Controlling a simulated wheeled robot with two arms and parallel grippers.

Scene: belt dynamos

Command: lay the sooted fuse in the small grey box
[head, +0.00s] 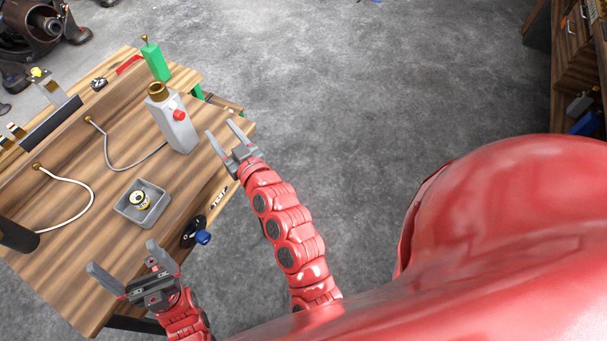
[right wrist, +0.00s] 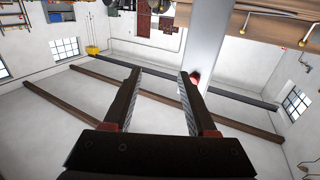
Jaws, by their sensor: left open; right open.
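The small grey box (head: 154,214) sits on the wooden bench. In it is a short yellow round piece (head: 139,201) with a pale top and dark centre; it may be the fuse, but I cannot tell whether it is sooted. A grey upright housing (head: 180,132) with a brass top and red knob stands further back; it also shows in the right wrist view (right wrist: 212,35). My right gripper (head: 221,129) is open and empty, just right of the housing; its jaws also show in the right wrist view (right wrist: 160,73). My left gripper (head: 122,257) is open and empty, nearer than the box.
A white cable (head: 80,179) and a grey cable (head: 118,166) lie on the bench. A dark cylinder (head: 17,236) stands at the left. A green block (head: 156,62) stands at the far end. A blue knob (head: 203,237) juts from the right edge.

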